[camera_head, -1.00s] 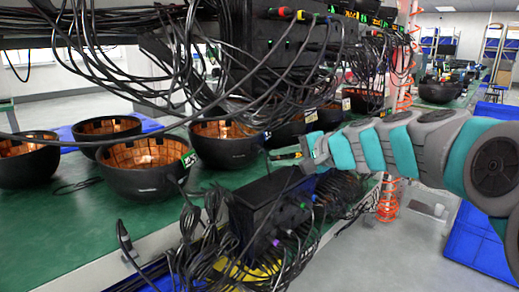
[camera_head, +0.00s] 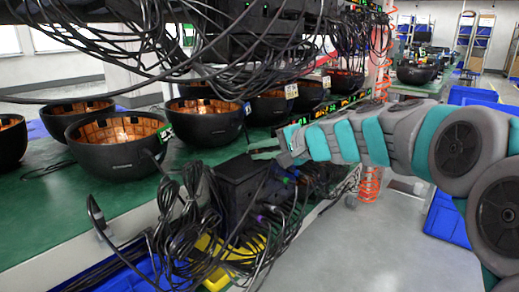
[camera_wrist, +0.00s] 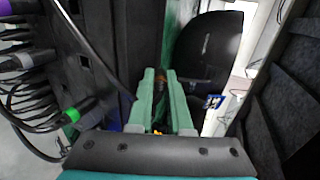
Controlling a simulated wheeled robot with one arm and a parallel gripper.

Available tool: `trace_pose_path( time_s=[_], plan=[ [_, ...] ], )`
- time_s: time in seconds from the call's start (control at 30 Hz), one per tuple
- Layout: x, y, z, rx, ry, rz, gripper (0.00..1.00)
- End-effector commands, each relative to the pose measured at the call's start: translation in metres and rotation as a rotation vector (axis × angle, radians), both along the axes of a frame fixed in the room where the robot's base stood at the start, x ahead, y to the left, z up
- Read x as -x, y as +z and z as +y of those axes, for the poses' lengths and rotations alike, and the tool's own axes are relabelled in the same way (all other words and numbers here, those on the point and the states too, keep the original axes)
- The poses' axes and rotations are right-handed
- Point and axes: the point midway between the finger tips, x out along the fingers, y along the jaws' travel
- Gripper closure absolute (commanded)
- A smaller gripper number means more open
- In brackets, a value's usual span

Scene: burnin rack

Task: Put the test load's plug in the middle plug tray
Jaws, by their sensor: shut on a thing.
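My gripper (camera_head: 262,152) is just above and beyond the black box (camera_head: 238,185) at the bench's front edge. In the wrist view my gripper (camera_wrist: 160,76) is shut on a slim dark plug (camera_wrist: 160,82), mostly hidden between the green fingers, with an orange spot near their base. Several cables with coloured plugs, one of them green (camera_wrist: 72,114), come out of the box's side. A yellow tray (camera_head: 207,246) and a blue tray (camera_head: 172,284) show low below the box, partly covered by cables. I cannot tell which tray is the middle one.
Black bowls with copper-coloured insides (camera_head: 118,140) stand on the green bench (camera_head: 50,207). A rack with many hanging cables (camera_head: 290,30) is overhead. Loose cables (camera_head: 195,205) crowd the box's left side.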

Motion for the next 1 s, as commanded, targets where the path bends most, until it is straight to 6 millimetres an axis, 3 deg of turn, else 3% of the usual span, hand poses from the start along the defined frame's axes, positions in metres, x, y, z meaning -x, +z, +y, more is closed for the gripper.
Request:
trace_pose_path(
  time_s=[0.23,0.27,0.57,1.0],
  plan=[
    [0.0,-0.0004,0.0001,0.0,0.0,0.0,1.0],
    [0.0001,-0.0003,0.0,0.0,0.0,0.0,0.82],
    [0.0003,-0.0014,0.0001,0.001,0.001,0.001,0.48],
    [0.0025,-0.0022,-0.0027,0.003,0.002,0.004,0.48]
  ],
)
